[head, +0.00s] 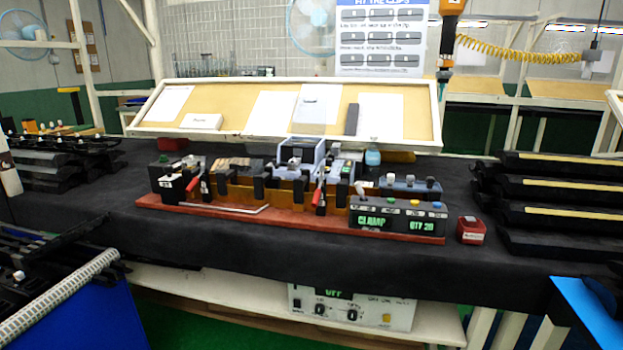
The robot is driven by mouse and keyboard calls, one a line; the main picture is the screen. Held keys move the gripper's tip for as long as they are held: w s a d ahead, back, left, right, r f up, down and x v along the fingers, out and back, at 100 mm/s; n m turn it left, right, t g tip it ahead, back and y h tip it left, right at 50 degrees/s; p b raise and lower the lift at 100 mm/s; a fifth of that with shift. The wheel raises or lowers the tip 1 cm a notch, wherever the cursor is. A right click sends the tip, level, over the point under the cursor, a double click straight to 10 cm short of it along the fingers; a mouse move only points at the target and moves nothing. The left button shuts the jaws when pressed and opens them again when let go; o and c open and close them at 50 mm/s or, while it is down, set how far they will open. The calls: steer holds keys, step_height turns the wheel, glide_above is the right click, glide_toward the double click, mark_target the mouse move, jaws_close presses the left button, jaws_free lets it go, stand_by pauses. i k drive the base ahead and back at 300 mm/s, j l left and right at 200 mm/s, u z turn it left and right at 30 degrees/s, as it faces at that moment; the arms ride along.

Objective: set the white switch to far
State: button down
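A black control box (398,220) with green lettering "CLAMP" and "QTY 20" stands at the right end of a red base board. A small white lever (361,188) sticks up at the left end of its top and looks like the white switch. It is too small to tell which way it is set. Green, yellow and blue buttons sit to its right. My gripper is not in view.
Red-handled clamps (319,197) stand on the red board (240,217) left of the box. A small red box (470,230) is to its right. Stacked black trim parts (560,190) fill the table's right side. The black tabletop (250,250) in front is clear.

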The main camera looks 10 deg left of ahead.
mark_target(357, 185)
steer(key=i+j, duration=0.2)
steer(key=j, duration=0.2)
steer(key=i+j, duration=0.15)
steer(key=j, duration=0.25)
steer(key=i+j, duration=0.2)
steer(key=j, duration=0.15)
steer(key=i+j, duration=0.15)
steer(key=j, duration=0.25)
steer(key=i+j, duration=0.2)
steer(key=j, duration=0.2)
steer(key=i+j, duration=0.15)
steer(key=j, duration=0.25)
steer(key=i+j, duration=0.2)
steer(key=j, duration=0.15)
